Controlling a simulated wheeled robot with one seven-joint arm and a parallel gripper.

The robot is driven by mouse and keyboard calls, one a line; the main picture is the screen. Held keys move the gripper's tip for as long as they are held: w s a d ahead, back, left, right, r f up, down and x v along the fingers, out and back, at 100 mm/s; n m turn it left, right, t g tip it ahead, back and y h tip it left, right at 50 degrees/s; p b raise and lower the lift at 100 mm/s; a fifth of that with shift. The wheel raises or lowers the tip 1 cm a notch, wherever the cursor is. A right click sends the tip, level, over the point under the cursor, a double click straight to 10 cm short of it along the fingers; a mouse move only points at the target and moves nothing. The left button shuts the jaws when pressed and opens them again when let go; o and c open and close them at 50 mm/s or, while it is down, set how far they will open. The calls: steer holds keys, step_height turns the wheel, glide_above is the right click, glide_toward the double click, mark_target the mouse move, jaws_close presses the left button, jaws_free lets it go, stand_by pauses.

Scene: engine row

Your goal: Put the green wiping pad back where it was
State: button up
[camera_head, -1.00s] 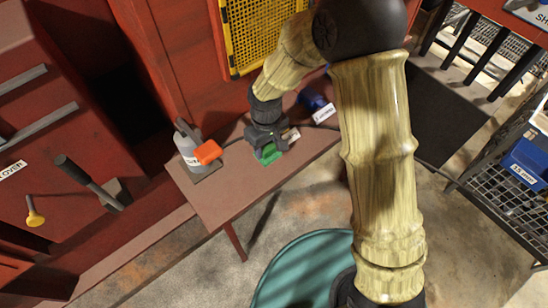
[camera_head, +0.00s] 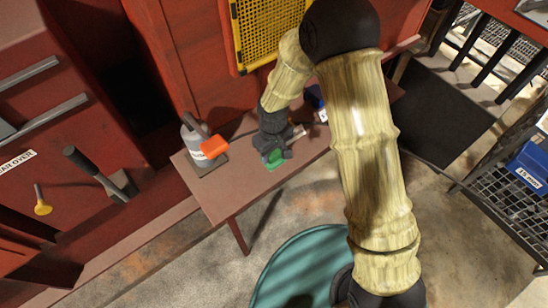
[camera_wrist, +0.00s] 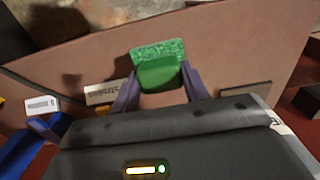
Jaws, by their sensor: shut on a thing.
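The green wiping pad (camera_head: 274,159) is at my gripper (camera_head: 272,155), over the small red-brown bench (camera_head: 225,198). In the wrist view the pad shows a speckled light-green base (camera_wrist: 158,49) and a smooth darker green grip part (camera_wrist: 158,73). The two fingers of my gripper (camera_wrist: 160,84) stand on either side of the grip part and are shut on it. The pad lies flat at or very near the bench top; I cannot tell whether it touches. My gripper hides part of it in the head view.
A grey bottle with an orange part (camera_head: 213,147) stands left of my gripper on the bench. A blue object (camera_head: 315,97) lies to the right, towards the back. A white label (camera_wrist: 105,94) is near the fingers in the wrist view. The front of the bench is clear.

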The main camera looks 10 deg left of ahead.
mark_target(273, 159)
step_height(273, 159, down, 4)
steer(key=shift+f+p, duration=0.1)
steer(key=shift+p, duration=0.2)
steer(key=o, duration=1)
steer(key=shift+o, duration=0.2)
step_height(273, 159, up, 12)
steer(key=shift+b, duration=0.8)
steer(key=shift+w, duration=0.1)
